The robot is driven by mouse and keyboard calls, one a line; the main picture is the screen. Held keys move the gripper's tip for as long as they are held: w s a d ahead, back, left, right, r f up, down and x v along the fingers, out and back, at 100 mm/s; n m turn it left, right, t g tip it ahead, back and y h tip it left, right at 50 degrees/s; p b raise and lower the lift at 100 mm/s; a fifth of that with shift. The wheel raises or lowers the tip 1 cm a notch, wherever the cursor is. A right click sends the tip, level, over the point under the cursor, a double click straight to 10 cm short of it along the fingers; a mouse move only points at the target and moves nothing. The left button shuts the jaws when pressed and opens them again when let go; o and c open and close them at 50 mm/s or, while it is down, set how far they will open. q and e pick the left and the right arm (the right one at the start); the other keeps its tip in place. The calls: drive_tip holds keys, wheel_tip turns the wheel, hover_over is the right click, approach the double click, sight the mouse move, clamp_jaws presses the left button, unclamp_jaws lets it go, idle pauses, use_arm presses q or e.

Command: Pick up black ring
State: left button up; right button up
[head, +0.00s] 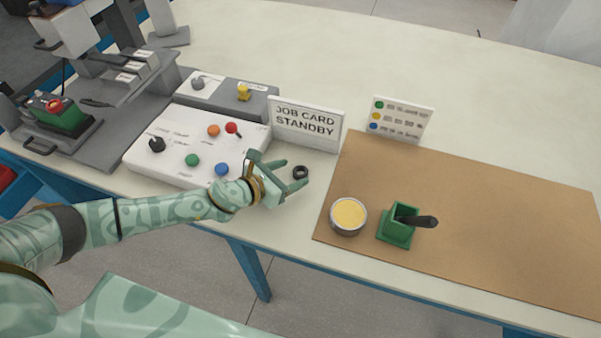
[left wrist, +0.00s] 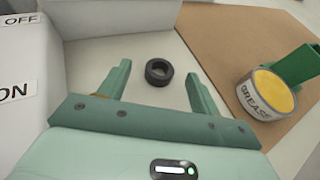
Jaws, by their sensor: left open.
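The black ring (head: 300,172) lies flat on the pale table, just left of the brown mat. It also shows in the left wrist view (left wrist: 159,72), ahead of my fingertips and roughly midway between them. My left gripper (head: 283,168) is open and empty, with its green fingers pointing toward the ring. In the left wrist view the fingers (left wrist: 158,78) stand wide on either side of the ring and appear apart from it. My right gripper is not in view.
A white control box (head: 182,177) with coloured knobs stands left of my gripper. A job card sign (head: 306,125) stands behind the ring. A grease tin (head: 348,217) and a green holder (head: 396,232) with a black-handled tool stand on the brown mat (head: 500,220).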

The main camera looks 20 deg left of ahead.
sight(305, 169)
use_arm(q)
drive_tip(key=b+x, duration=0.1)
drive_tip(key=x, duration=0.2)
drive_tip(key=shift+w+d+f, duration=0.15)
drive_tip(key=shift+d+f, duration=0.1)
drive_tip(key=shift+r, duration=0.1)
drive_tip(key=c, duration=1)
drive_tip(key=shift+c, duration=0.2)
